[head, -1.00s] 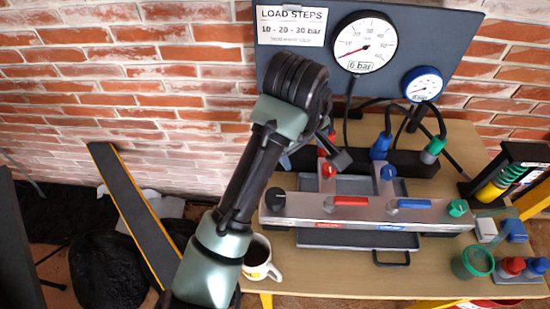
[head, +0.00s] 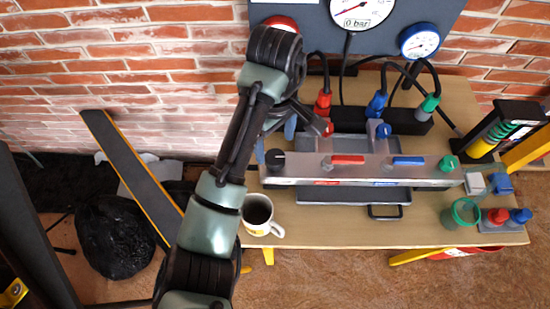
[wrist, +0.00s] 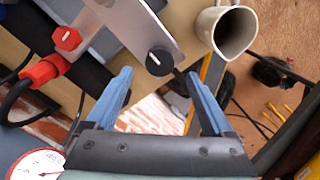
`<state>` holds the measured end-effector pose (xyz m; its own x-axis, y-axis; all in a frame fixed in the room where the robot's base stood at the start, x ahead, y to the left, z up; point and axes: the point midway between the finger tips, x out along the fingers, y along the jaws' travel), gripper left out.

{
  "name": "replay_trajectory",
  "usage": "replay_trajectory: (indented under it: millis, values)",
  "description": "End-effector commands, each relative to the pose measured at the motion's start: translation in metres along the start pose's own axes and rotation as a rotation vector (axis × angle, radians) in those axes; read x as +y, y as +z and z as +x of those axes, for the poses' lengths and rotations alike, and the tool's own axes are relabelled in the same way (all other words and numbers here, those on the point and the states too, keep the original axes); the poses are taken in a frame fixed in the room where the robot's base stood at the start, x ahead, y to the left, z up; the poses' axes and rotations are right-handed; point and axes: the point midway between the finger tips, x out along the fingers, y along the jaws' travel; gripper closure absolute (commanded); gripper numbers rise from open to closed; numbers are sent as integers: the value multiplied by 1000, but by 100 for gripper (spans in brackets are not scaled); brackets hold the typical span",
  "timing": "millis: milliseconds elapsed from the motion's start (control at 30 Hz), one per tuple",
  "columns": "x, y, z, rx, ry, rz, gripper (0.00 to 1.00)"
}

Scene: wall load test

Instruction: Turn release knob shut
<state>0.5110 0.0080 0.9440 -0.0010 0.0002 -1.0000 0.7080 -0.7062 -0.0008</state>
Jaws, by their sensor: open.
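A grey metal manifold block (head: 300,170) stands on the wooden table. A round black knob (head: 274,158) with a pale pointer line sits at its left end, and a green knob (head: 448,163) at its right end. No readable label shows which one is the release knob. In the wrist view the black knob (wrist: 160,61) lies ahead of and between the blue fingers of my gripper (wrist: 159,80). My gripper is open and empty, apart from the knob. In the head view my arm partly hides the fingers.
A mug (head: 257,214) stands close to the manifold's left end.

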Motion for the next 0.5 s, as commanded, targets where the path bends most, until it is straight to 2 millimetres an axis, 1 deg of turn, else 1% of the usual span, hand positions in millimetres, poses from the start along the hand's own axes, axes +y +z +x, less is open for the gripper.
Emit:
replay_trajectory:
  millis: [33, 100, 333, 500]
  values:
    - [0, 1, 16, -2, 0, 2, 14]
    - [0, 1, 25, -2, 1, 1, 14]
    - [0, 0, 47, -1, 0, 1, 14]
    - [0, 0, 54, 0, 1, 1, 14]
